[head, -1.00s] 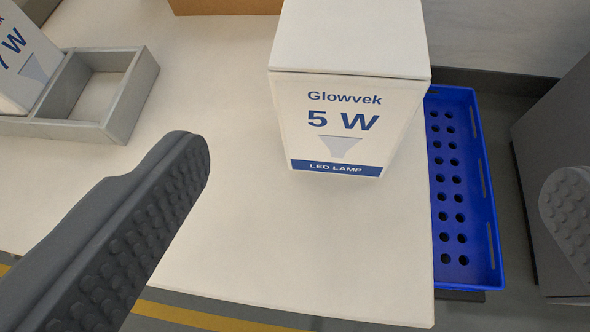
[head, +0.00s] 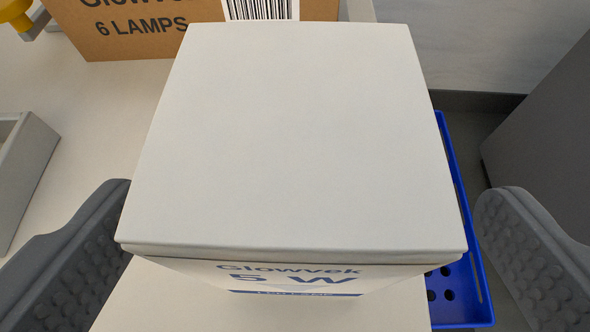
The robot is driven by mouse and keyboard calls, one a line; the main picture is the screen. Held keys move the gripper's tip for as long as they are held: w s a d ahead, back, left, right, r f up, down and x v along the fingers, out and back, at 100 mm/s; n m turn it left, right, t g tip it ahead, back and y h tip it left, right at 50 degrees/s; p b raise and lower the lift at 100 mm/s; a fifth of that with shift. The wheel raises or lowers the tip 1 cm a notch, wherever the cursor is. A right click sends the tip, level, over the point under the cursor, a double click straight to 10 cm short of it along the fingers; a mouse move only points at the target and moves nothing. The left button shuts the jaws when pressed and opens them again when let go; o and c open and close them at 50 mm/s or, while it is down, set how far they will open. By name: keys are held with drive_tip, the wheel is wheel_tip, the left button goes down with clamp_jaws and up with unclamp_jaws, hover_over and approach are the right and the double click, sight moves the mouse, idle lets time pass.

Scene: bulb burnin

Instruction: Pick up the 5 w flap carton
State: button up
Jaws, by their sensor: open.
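The white 5 W flap carton (head: 295,135) stands upright on the table and fills the middle of the view. Its flat top is shut, and its front label is seen steeply from above. My gripper (head: 300,222) is open, with one grey ribbed finger to the left of the carton and the other to its right. The left finger's tip comes close to the carton's left edge; I cannot tell whether it touches. The right finger is a small gap away from the right edge.
A brown box marked 6 LAMPS (head: 130,28) stands behind the carton on the pale table (head: 100,100). A grey tray (head: 25,170) is at the left. A blue perforated crate (head: 472,285) is beyond the table's right edge. A yellow thing (head: 15,12) shows at the top left.

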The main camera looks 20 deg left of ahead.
drive_tip(key=x, duration=0.2)
drive_tip(key=b+x, duration=0.1)
drive_tip(key=x, duration=0.1)
drive_tip(key=shift+w+a, duration=0.3)
drive_tip(key=shift+a, duration=0.15)
drive_tip(key=c, duration=1)
drive_tip(key=shift+c, duration=0.2)
